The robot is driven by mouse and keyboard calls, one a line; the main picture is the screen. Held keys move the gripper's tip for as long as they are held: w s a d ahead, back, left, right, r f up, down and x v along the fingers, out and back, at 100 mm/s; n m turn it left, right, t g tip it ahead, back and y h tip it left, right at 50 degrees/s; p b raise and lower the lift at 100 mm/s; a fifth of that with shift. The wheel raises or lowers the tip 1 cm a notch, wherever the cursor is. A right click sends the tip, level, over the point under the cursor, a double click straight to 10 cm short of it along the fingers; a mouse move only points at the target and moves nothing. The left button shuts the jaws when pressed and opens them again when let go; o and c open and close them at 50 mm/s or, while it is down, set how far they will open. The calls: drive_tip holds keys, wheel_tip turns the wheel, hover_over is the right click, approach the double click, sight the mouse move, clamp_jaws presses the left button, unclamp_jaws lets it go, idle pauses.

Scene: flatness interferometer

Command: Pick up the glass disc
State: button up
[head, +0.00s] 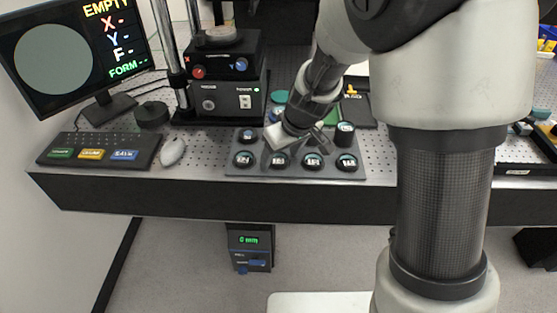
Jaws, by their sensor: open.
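Several small round pieces with dark bodies and pale teal tops sit in a dark grey tray (262,172) at the front of the bench. They include a front-left round piece (243,159), a front-right one (346,162) and a taller-looking one (344,132) at the tray's right. I cannot tell which of them is the glass disc. My gripper (300,147) is open and tilted down over the middle of the tray. It hides part of the tray's back row. I cannot tell whether anything lies between the fingers.
The interferometer (222,90) stands behind the tray on the perforated bench. A monitor (70,50) reading EMPTY, a keyboard (100,150), a mouse (172,150) and a dark round puck (152,113) are at the left. A teal round item (280,97) lies behind my gripper.

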sight(281, 160)
drive_tip(key=shift+c, duration=0.2)
drive_tip(key=c, duration=1.1)
drive_tip(key=shift+r, duration=0.15)
drive_tip(key=shift+c, duration=0.2)
wheel_tip(281, 160, up, 10)
drive_tip(key=p, duration=0.2)
drive_tip(key=s+d+f+m+h+p, duration=0.1)
drive_tip(key=s+d+m+p, duration=0.1)
drive_tip(key=d+p, duration=0.1)
drive_tip(key=s+d+f+m+p, duration=0.1)
drive_tip(key=d+m+p, duration=0.1)
drive_tip(key=d, duration=0.4)
drive_tip(key=s+d+f+m+t+h+p, duration=0.1)
drive_tip(key=s+d+m+p, duration=0.1)
drive_tip(key=d+m+p, duration=0.1)
drive_tip(key=shift+s+d+h+p, duration=0.3)
drive_tip(key=shift+d+p, duration=0.2)
drive_tip(key=shift+d, duration=0.5)
